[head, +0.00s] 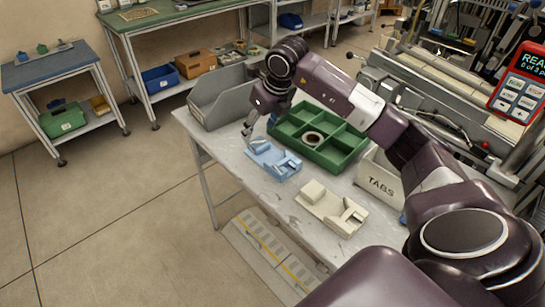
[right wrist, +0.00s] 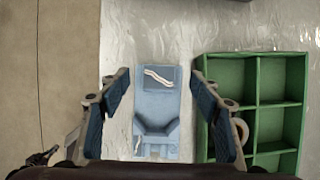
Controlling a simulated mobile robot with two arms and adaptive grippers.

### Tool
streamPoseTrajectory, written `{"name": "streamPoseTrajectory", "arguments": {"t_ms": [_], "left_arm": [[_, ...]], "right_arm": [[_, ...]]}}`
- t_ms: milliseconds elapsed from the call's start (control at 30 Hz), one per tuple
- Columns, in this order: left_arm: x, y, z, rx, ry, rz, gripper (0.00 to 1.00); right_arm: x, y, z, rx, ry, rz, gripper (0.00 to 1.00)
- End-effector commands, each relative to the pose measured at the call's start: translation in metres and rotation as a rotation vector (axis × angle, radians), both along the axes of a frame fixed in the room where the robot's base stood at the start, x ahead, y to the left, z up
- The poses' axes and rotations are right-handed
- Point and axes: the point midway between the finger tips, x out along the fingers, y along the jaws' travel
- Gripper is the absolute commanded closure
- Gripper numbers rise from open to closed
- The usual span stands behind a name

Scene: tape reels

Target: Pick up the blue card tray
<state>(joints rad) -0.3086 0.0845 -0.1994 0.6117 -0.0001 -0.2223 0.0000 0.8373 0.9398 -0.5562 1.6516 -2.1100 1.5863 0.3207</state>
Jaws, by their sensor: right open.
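The blue card tray (head: 274,160) lies on the grey table near its left edge, in front of the green compartment tray. In the right wrist view the blue card tray (right wrist: 156,108) is between and beyond my open fingers, with a pale wavy strip on its far part. My right gripper (head: 250,130) is above the tray's left end in the head view. It also shows in the right wrist view (right wrist: 160,85), its two fingers wide apart on either side of the tray with nothing held. Whether the fingers touch the tray cannot be told. My left gripper is not in view.
A green compartment tray (head: 340,155) holding a reel (head: 313,138) stands right beside the blue tray. A grey open bin (head: 215,110) is behind, a cream tray (head: 318,206) in front, and a white TABS box (head: 381,187) to the right. The table (head: 245,166) has a bare strip at left.

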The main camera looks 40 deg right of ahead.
Motion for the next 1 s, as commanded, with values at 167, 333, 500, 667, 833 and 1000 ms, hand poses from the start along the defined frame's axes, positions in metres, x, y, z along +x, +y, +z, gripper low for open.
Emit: {"name": "streamPoseTrajectory", "arguments": {"t_ms": [167,333,500,667,833,1000], "left_arm": [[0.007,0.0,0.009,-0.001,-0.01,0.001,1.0],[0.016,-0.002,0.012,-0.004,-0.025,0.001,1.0],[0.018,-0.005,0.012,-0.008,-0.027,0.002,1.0],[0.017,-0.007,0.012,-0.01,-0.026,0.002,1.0],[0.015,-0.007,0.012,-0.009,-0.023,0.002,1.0],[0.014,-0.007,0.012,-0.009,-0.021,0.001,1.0]], "right_arm": [[0.004,0.002,-0.024,0.003,0.005,0.002,0.42],[0.012,0.003,-0.044,0.004,0.002,0.001,0.42],[0.015,0.002,-0.048,0.002,-0.001,0.002,0.42],[0.014,0.002,-0.048,0.002,0.0,0.002,0.46],[0.014,0.003,-0.048,0.002,0.0,0.002,0.65],[0.014,0.003,-0.048,0.002,-0.001,0.002,0.84]]}}
